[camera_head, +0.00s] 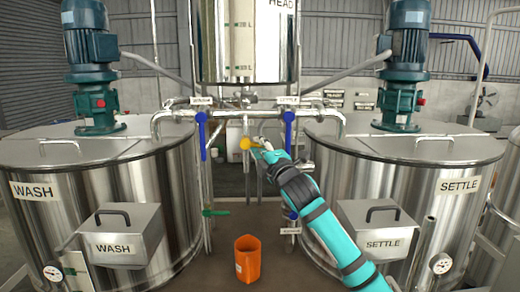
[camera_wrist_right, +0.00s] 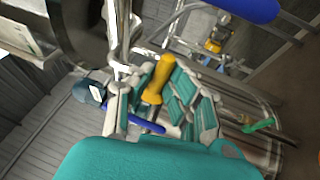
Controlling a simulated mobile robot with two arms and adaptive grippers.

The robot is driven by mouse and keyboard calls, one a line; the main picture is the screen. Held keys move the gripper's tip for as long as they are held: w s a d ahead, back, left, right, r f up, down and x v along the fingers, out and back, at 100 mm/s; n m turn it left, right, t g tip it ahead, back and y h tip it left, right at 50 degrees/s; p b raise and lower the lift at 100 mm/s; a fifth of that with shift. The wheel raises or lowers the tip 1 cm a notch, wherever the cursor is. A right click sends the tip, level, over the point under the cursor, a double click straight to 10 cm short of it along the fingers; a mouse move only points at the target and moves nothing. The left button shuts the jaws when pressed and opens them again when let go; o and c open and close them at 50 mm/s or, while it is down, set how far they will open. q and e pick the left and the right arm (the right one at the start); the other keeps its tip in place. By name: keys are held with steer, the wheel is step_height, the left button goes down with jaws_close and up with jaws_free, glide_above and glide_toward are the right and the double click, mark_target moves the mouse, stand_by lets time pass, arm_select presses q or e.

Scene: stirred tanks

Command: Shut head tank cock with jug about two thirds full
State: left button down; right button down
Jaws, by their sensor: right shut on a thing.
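The head tank (camera_head: 245,45) hangs at the top centre of the head view, with its outlet pipe below. The yellow cock handle (camera_head: 245,144) is on this pipe, and also shows in the right wrist view (camera_wrist_right: 157,82). My right gripper (camera_head: 260,147) reaches up from the lower right and is shut on the yellow handle, which lies between its fingers in the wrist view. The orange jug (camera_head: 248,262) stands upright below the cock, apart from the gripper. Its liquid level cannot be made out. My left gripper is not in view.
The wash tank (camera_head: 160,190) stands at left and the settle tank (camera_head: 335,180) at right. Blue-handled valves (camera_head: 202,135) (camera_head: 289,130) flank the cock on the cross pipes. A green handle (camera_head: 215,212) sticks out near the wash tank. The surface around the jug is clear.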

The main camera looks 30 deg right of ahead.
steer(key=m+h+b, duration=0.1)
steer(key=m+b, duration=0.1)
steer(key=f+m+h+b, duration=0.1)
steer(key=m+b, duration=0.1)
steer(key=m+t+b, duration=0.1)
steer(key=m+b, duration=0.1)
steer(key=shift+w+a+f+h, duration=0.15)
steer(key=shift+a+f+h, duration=0.15)
steer(key=shift+h, duration=0.1)
steer(key=c, duration=1.3)
jaws_free()
steer(key=v, duration=1.2)
steer(key=shift+d, duration=0.1)
